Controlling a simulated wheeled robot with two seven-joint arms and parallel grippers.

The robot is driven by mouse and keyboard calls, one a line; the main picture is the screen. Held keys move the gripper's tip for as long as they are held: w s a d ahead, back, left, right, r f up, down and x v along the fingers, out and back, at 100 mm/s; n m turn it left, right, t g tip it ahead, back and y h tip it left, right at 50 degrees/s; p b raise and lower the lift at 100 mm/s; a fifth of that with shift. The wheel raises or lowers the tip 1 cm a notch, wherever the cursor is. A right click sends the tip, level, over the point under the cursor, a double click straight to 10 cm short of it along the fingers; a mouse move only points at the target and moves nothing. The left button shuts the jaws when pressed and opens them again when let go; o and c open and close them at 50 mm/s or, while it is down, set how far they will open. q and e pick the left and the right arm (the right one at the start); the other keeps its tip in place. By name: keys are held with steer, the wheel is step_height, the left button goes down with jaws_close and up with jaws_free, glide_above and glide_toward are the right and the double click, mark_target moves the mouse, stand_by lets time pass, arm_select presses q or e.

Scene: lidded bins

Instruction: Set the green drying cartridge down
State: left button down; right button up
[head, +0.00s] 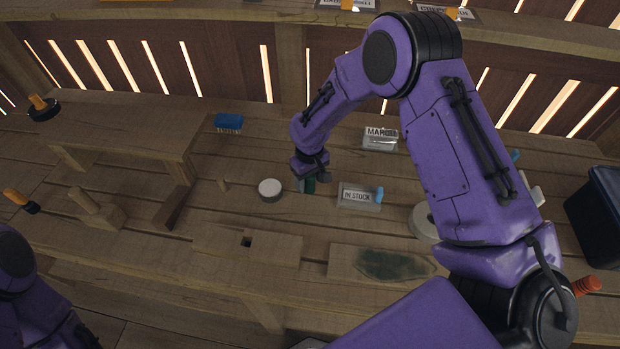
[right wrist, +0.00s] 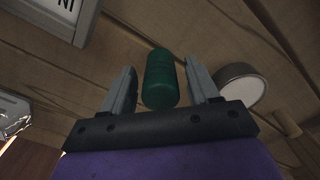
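The green drying cartridge (right wrist: 160,78) is a small dark green cylinder between the two fingers of my right gripper (right wrist: 160,85) in the right wrist view. A narrow gap shows between it and each finger, so the gripper looks open around it. In the head view my right gripper (head: 307,184) points down low over the workbench, and a bit of the green cartridge (head: 311,186) shows beside the fingers. Whether its end touches the boards is hard to tell. My left arm shows at the lower left of the head view, its gripper out of frame.
A round white-topped tin (head: 270,189) stands just left of the gripper. The "IN STOCK" sign holder (head: 357,197) is close on the right, with another sign (head: 380,139) behind. A blue brush (head: 228,122) lies further back. A wooden block with a square hole (head: 247,247) is in front.

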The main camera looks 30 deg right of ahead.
steer(key=shift+r, duration=0.35)
step_height(320, 180, up, 11)
steer(key=shift+s+f+b, duration=0.1)
steer(key=shift+f+b, duration=0.05)
steer(key=shift+b, duration=0.85)
steer(key=shift+r, duration=0.55)
